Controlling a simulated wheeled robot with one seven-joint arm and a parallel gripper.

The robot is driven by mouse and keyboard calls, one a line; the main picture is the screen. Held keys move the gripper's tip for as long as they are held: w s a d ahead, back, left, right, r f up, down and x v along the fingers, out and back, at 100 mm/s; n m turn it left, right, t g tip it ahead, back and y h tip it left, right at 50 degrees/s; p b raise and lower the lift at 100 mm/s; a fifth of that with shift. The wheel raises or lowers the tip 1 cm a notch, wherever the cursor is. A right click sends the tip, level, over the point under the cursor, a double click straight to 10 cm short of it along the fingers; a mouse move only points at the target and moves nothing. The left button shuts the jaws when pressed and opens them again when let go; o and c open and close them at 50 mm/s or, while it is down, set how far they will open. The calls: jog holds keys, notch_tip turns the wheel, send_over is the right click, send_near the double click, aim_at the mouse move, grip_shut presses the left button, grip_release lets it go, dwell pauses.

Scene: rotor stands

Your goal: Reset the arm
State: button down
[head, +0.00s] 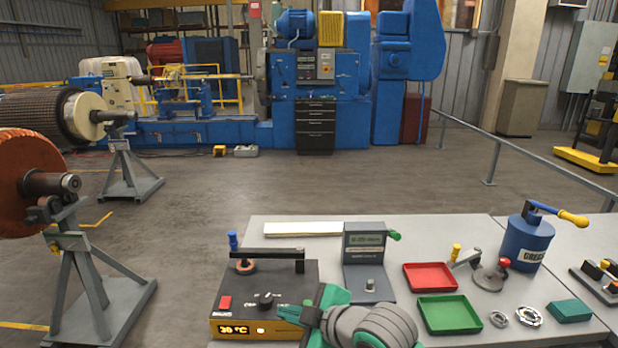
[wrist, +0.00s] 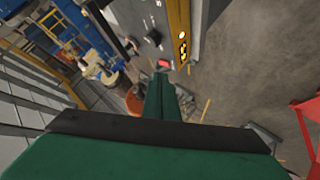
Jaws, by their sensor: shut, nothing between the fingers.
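My gripper (head: 291,314) is low in the head view, in front of the right part of a dark heater box with an orange front (head: 262,300). Its green fingers point left and are together, with nothing between them. In the wrist view the closed fingers (wrist: 162,88) stand in the middle, and the heater's yellow-orange display edge (wrist: 182,40) shows above and right of them. My grey and green arm link hides part of the table's front edge.
The grey table (head: 420,235) holds a grey gauge (head: 368,262), a red tray (head: 431,277), a green tray (head: 449,315), metal rings (head: 529,316) and a blue grease can (head: 527,240). Rotors on stands (head: 90,270) are at left. The floor between is clear.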

jog(key=w+a+r+m+t+y, duration=0.2)
jog(key=a+r+m+t+y, duration=0.25)
jog(key=a, duration=0.25)
jog(key=s+d+f+m+t+h, duration=0.25)
jog(key=s+f+m+h, duration=0.35)
jog(key=s+f+m, duration=0.3)
jog(key=s+d+f+m+t+h, duration=0.25)
jog(key=s+f+m+h, duration=0.4)
jog(key=f, duration=0.55)
jog(key=s+d+f+n, duration=0.1)
jog(key=s+d+f, duration=0.1)
jog(key=s, duration=0.6)
jog(key=s+d+f+n+g, duration=0.1)
jog(key=s+d+f, duration=0.1)
jog(key=s, duration=0.6)
jog(key=s+d+f+n+g, duration=0.1)
jog(key=s+d+f, duration=0.1)
jog(key=s, duration=0.7)
jog(key=shift+f, duration=0.3)
